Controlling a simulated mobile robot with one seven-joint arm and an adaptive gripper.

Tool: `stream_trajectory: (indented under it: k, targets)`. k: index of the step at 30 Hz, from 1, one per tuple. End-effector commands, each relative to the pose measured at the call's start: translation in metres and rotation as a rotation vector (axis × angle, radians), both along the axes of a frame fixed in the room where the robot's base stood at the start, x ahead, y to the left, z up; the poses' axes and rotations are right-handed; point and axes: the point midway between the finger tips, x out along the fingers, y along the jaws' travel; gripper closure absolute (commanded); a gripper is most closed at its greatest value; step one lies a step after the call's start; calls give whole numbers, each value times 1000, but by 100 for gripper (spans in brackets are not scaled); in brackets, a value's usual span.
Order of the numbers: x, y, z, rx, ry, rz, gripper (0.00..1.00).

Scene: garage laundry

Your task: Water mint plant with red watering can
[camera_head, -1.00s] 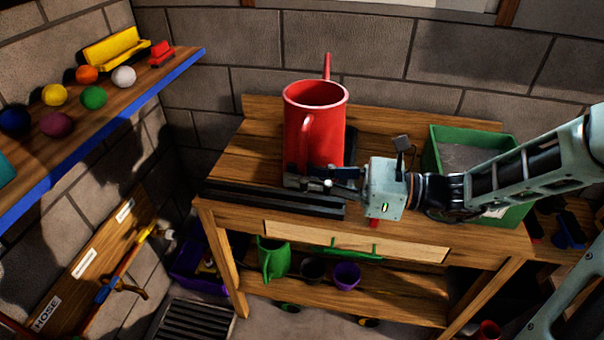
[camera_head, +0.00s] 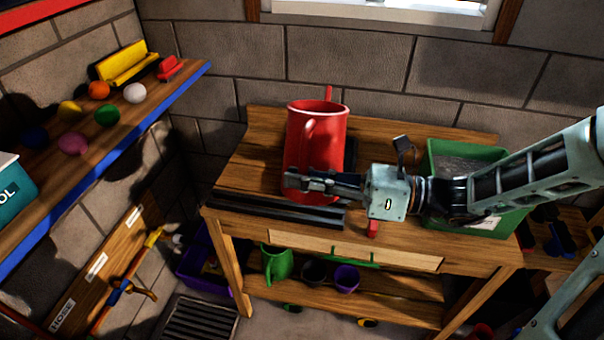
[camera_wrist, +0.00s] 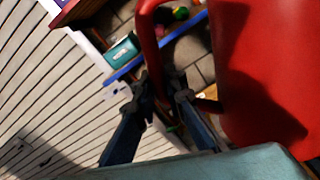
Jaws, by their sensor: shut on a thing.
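The red watering can (camera_head: 325,145) is over the wooden workbench (camera_head: 235,160), leaning slightly. Its spout (camera_head: 328,92) points up behind it, and its handle (camera_head: 308,140) faces me. My gripper (camera_head: 295,182) is at the lower front of the can. In the wrist view, my gripper (camera_wrist: 166,92) is shut around the lower part of the red handle (camera_wrist: 148,40), with the can's body (camera_wrist: 260,80) filling the right side. Whether the can's base touches the bench is hidden behind my gripper. I see no mint plant in these views.
A blue-edged shelf (camera_head: 150,100) with balls is at the left. Pots, including a green one (camera_head: 276,262), sit on the lower shelf.

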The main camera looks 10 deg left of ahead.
Motion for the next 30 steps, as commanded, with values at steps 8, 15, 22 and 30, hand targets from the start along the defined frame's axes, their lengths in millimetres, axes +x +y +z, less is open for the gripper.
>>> stream_trajectory:
  k: [8,15,22,30]
  targets:
    - [2,0,18,5,46,1,100]
    - [2,0,30,6,89,1,100]
    - [3,0,40,8,130,1,100]
    - [4,0,52,9,178,2,100]
